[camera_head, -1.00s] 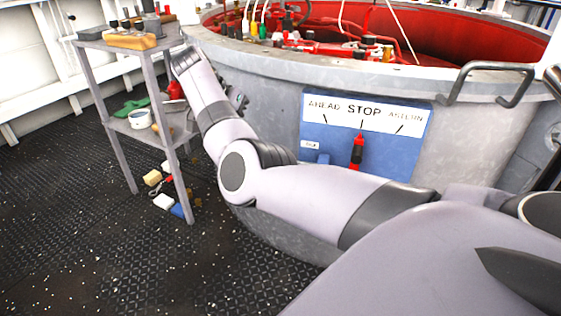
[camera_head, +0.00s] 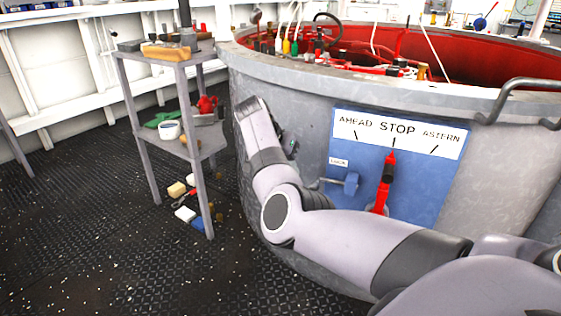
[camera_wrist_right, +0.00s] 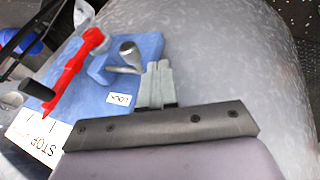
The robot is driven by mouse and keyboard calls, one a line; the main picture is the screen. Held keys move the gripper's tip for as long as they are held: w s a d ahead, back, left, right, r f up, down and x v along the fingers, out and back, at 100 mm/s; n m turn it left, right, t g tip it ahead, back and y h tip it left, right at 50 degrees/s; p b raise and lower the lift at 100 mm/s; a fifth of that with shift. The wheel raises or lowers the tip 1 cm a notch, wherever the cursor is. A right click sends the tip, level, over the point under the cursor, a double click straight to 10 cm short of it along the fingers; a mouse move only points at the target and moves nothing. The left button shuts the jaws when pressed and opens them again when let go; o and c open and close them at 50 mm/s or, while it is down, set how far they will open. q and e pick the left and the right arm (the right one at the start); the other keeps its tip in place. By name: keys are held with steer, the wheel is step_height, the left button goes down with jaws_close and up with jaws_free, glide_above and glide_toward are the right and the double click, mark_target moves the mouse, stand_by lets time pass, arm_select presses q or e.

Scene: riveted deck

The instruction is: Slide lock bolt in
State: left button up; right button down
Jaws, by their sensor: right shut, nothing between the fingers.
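The blue lock panel (camera_head: 408,197) is on the grey tub's side, with a white AHEAD / STOP / ASTERN strip. The lock bolt (camera_head: 324,182) is a grey rod by a blue bracket (camera_head: 351,184), below the LOCK label (camera_head: 339,162). In the wrist view, its rounded metal knob (camera_wrist_right: 129,51) sticks out beside the bracket (camera_wrist_right: 100,70). How far the bolt is in is unclear. The red lever (camera_head: 384,195) points up at STOP. My right gripper (camera_wrist_right: 154,73) is shut and empty, its fingertips close beside the knob; contact is unclear. My left gripper is out of view.
A grey shelf stand (camera_head: 128,56) with tools stands left of the tub (camera_head: 290,75). Small blocks (camera_head: 184,213) lie on the dark deck near it. A metal handle (camera_head: 510,95) sticks out at the tub's right rim. The deck at left front is clear.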

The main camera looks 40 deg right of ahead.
mark_target(331, 181)
arm_select(q)
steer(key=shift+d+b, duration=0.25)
steer(key=shift+b, duration=0.2)
arm_select(e)
steer(key=shift+s+d+f, duration=0.35)
steer(key=shift+s+d, duration=0.05)
steer(key=shift+s, duration=0.3)
steer(key=shift+s+d+f, duration=0.3)
steer(key=shift+s+d, duration=0.05)
steer(key=shift+s, duration=0.35)
arm_select(q)
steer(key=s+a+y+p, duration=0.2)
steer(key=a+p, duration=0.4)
steer(key=p, duration=0.3)
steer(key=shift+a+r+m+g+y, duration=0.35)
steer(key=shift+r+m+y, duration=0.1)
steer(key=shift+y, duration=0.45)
arm_select(e)
steer(key=shift+s+d, duration=0.6)
steer(key=shift+s, duration=0.5)
steer(key=shift+s+d, duration=0.65)
steer(key=shift+s, duration=0.45)
steer(key=shift+s+d, duration=0.6)
steer(key=shift+s, duration=0.5)
arm_select(q)
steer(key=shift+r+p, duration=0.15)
steer(key=shift+p, duration=0.15)
arm_select(e)
steer(key=shift+r, duration=0.1)
